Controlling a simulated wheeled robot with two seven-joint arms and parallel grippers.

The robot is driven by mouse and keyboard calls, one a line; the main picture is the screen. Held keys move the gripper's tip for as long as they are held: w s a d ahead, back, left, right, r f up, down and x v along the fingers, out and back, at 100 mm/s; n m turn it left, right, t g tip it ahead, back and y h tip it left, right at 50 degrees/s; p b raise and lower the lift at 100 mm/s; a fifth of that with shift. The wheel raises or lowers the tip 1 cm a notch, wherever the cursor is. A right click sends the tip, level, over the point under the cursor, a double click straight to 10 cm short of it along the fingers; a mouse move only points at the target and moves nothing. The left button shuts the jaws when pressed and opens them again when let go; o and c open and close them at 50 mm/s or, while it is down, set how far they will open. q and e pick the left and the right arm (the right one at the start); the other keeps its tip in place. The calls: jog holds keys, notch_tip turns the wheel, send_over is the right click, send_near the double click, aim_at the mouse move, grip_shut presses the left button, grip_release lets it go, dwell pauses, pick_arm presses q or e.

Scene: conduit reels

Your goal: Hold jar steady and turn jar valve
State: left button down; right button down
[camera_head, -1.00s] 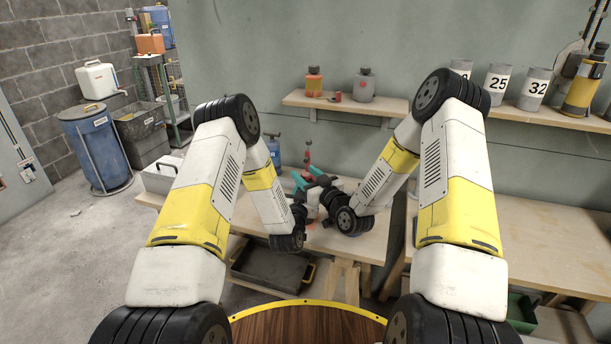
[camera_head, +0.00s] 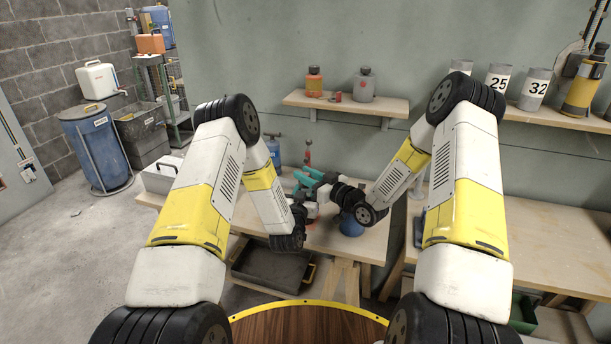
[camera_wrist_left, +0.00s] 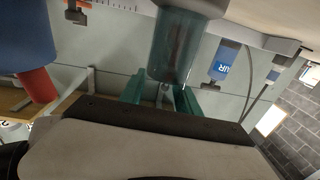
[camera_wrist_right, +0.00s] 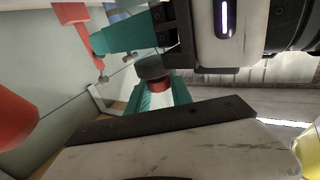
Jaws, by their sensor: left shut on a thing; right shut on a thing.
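In the left wrist view a translucent grey-teal jar (camera_wrist_left: 182,48) with a dark reddish streak is between the teal fingers of my left gripper (camera_wrist_left: 160,97), which is shut on it. In the right wrist view my right gripper (camera_wrist_right: 163,92) is shut on a dark-topped valve (camera_wrist_right: 152,67) with a red band. A teal finger of my left gripper (camera_wrist_right: 127,35) shows close beside it. In the head view the teal fingers of my right gripper (camera_head: 311,178) are over the bench; the jar and valve are mostly hidden behind my arms.
A blue rounded thing (camera_head: 351,224) stands on the wooden bench (camera_head: 372,243) just right of the grippers. A red upright fitting (camera_head: 308,153) and a blue bottle (camera_head: 273,150) stand behind. A wall shelf (camera_head: 345,104) with canisters hangs above.

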jog(key=shift+n+g+y, duration=0.9)
jog(key=shift+g, duration=0.2)
jog(key=c, duration=1.1)
grip_release()
jog(key=shift+d, duration=0.1)
jog(key=v, duration=1.2)
